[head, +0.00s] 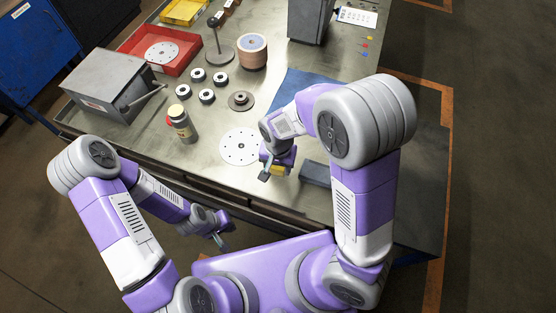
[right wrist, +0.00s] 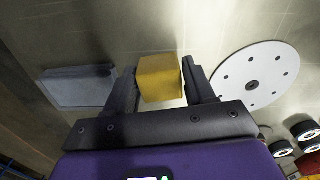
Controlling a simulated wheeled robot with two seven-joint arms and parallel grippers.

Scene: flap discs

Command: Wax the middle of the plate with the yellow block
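The yellow block (head: 278,170) is between the fingers of my right gripper (head: 277,172), which looks shut on it. In the right wrist view the yellow block (right wrist: 160,78) fills the space between the fingertips. The white round plate (head: 239,147) with a ring of small holes and a dark centre lies on the table, left of the right gripper. The plate (right wrist: 255,76) shows at the right in the wrist view, apart from the block. My left gripper (head: 222,241) hangs empty in front of the table edge; its finger opening is unclear.
A grey block (head: 315,173) lies right of the right gripper. A grey box (head: 112,84) and red tray (head: 190,43) are left.

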